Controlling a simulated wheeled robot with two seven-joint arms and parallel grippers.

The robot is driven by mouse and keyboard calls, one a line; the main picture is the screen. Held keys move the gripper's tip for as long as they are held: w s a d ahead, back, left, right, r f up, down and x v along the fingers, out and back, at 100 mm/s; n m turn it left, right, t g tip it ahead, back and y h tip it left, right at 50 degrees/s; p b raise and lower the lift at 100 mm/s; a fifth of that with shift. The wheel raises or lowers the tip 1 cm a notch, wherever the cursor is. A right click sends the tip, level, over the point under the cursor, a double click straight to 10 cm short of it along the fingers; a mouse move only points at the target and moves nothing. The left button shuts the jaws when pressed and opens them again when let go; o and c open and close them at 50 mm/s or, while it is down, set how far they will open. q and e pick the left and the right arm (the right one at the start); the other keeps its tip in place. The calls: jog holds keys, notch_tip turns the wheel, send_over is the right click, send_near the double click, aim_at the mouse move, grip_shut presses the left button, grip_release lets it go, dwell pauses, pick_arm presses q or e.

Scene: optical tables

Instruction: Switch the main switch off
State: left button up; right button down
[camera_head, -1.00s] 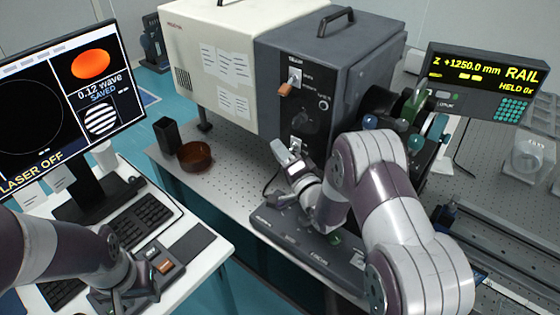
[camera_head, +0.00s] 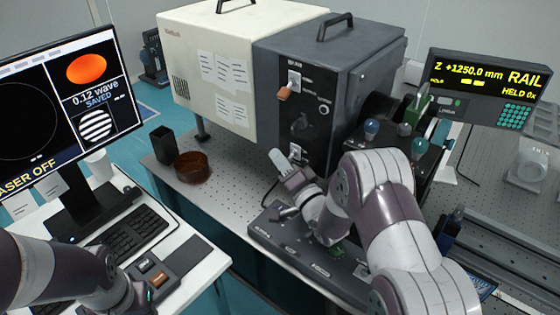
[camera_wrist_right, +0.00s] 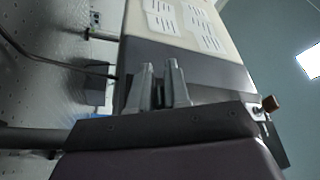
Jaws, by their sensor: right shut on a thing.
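The dark control panel (camera_head: 302,110) is on the front of the grey cabinet. It bears an orange-brown lever (camera_head: 285,94) on a pale plate at the top, a black knob (camera_head: 302,124) in the middle and another pale switch plate (camera_head: 296,152) below, partly covered by my gripper. Which is the main switch I cannot read. My right gripper (camera_head: 281,162) is low in front of the panel. My left gripper's fingers are out of view.
A black console (camera_head: 310,245) lies below my right arm. A brown bowl (camera_head: 193,166) and a black holder (camera_head: 163,144) stand at the left on the perforated table (camera_head: 225,190). A monitor (camera_head: 65,115) reads LASER OFF. The table between bowl and console is clear.

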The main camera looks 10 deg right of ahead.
jog(key=c, duration=1.2)
grip_release()
jog(key=b+v, duration=0.1)
jog(key=v, duration=1.1)
jog(key=shift+s+d+f, duration=0.15)
jog(key=shift+s+d, duration=0.05)
jog(key=shift+s, duration=0.15)
